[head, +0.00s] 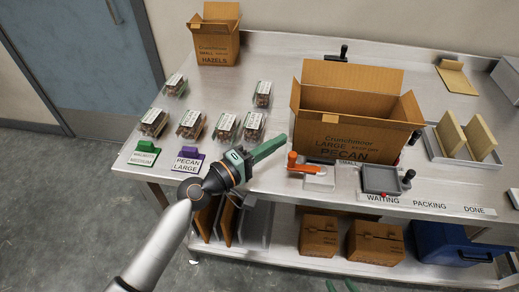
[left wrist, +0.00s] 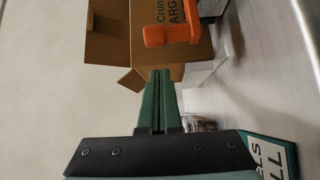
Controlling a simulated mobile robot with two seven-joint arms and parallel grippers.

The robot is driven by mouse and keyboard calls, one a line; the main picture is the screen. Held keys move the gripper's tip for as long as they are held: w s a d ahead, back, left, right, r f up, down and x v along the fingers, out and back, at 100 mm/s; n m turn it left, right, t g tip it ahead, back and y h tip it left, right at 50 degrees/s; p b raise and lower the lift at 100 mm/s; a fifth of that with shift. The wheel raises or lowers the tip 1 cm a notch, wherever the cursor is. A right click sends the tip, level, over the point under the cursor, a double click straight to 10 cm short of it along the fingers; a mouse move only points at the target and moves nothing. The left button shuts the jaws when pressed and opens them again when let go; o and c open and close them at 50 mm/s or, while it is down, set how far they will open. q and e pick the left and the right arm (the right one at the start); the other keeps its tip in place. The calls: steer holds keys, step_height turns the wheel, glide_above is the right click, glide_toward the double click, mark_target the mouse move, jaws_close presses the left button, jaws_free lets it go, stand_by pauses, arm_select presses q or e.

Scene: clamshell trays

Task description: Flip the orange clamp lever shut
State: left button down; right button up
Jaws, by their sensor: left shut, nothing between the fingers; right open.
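The orange clamp lever (head: 304,168) is on a small pale base (head: 319,182) near the table's front edge, in front of the large open box. Its knob end (head: 292,157) points left, toward my left gripper. In the left wrist view the orange lever (left wrist: 178,33) shows at the top, beyond the fingertips. My left gripper (head: 284,140) is shut and empty, its green fingers together, left of the lever and apart from it. The fingers also show in the left wrist view (left wrist: 159,75). My right gripper (head: 341,286) shows only as two separate green fingertips at the bottom edge.
The large Pecan carton (head: 355,135) stands open behind the lever. A grey fixture (head: 380,180) with a black knob is to its right. Several filled clamshells (head: 190,122) and label stands (head: 187,160) are at left. Cartons (head: 319,235) sit on the lower shelf.

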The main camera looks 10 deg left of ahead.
arm_select(q)
steer(key=shift+x, duration=0.95)
steer(key=s, duration=0.1)
steer(key=s+p, duration=0.1)
steer(key=s, duration=0.1)
steer(key=shift+d, duration=0.2)
steer(key=shift+s, duration=0.5)
arm_select(e)
steer(key=shift+s+d+r, duration=0.15)
steer(key=shift+d+r, duration=0.1)
steer(key=shift+r, duration=0.15)
